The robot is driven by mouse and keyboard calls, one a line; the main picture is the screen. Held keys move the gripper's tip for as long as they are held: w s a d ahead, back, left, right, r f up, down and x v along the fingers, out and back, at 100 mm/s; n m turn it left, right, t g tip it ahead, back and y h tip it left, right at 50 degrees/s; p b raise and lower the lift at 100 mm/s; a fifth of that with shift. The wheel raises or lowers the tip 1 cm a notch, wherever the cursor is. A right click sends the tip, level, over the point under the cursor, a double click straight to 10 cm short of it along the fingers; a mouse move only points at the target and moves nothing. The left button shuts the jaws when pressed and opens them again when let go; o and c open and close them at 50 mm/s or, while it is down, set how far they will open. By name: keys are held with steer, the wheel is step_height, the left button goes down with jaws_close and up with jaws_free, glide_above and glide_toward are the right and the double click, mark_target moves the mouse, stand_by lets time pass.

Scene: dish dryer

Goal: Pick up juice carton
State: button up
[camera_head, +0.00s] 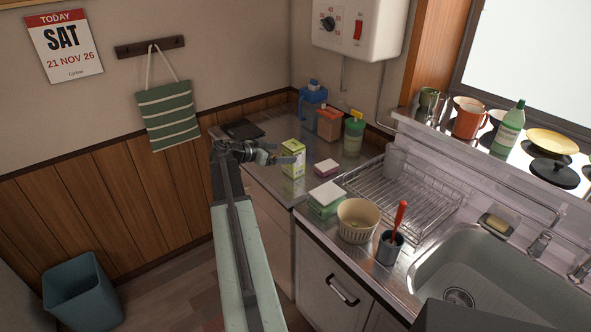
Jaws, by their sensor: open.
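The juice carton, a small upright green and white box (295,171), stands on the steel counter near its left front edge. My gripper (287,157) is open at the end of my arm, which reaches in from the bottom of the picture. Its fingers point right and overlap the left and middle part of the carton in the picture. I cannot tell whether the fingers are around the carton or only in front of it. Part of the carton's front is hidden by a finger.
Behind stand a blue jug (312,103), a brown container (330,124) and a green-lidded jar (353,136). A wire dish rack (405,197) is to the right.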

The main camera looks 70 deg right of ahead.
steer(key=shift+b+x, duration=0.45)
steer(key=shift+x, duration=0.9)
steer(key=b+x, duration=0.1)
steer(key=x, duration=0.1)
steer(key=b+x, duration=0.1)
steer(key=x, duration=0.1)
steer(key=shift+w+d+f, duration=0.2)
steer(key=shift+d+f, duration=0.1)
steer(key=shift+d, duration=0.2)
steer(key=shift+s+d, duration=0.15)
steer(key=shift+r, duration=0.1)
steer(key=shift+c, duration=0.6)
jaws_close()
